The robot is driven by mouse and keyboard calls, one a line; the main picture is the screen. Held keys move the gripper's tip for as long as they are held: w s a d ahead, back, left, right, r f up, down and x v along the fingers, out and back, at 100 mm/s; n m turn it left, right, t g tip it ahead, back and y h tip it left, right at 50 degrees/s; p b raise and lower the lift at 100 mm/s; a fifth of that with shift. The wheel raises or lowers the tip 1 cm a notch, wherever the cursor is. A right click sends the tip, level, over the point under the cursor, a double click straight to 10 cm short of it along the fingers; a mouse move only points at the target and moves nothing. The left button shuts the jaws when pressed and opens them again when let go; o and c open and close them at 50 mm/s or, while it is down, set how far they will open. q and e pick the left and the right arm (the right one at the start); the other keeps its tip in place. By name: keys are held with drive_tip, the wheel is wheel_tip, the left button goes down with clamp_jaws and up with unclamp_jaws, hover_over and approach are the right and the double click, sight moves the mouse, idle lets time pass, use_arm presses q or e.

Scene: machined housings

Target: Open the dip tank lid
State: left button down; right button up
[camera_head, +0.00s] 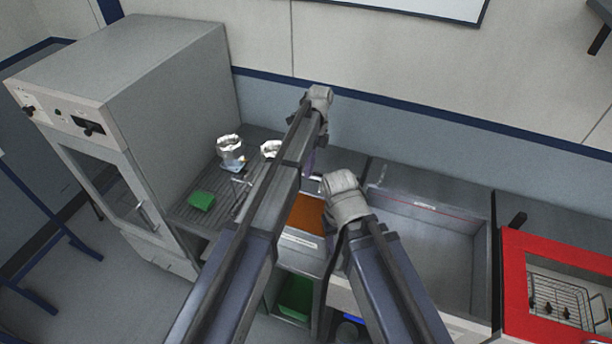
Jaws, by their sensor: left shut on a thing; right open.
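The dip tank (300,240) stands in the middle of the bench, with a label on its front. Orange-brown liquid (307,214) shows in its opening. My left gripper (318,98) is high behind the tank, near the wall, and shut; its fingertips and most of what it holds are hidden. The lid is mostly hidden behind my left arm; a narrow purple strip (309,162) beside that arm may belong to it. My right gripper (343,188) is open, just right of the tank opening; its fingertips are hard to see.
A grey sink-like basin (430,235) lies right of the tank. A red-framed unit (515,280) with a wire basket is farther right. On the left are a tall grey cabinet (130,90), a metal housing (230,148) and a green block (201,201). A green bin (295,297) sits below.

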use_arm(q)
drive_tip(key=shift+w+d+r+g, duration=0.25)
drive_tip(key=shift+w+r+g, duration=0.15)
drive_tip(key=shift+w+r, duration=0.25)
drive_tip(key=c, duration=0.9)
unclamp_jaws()
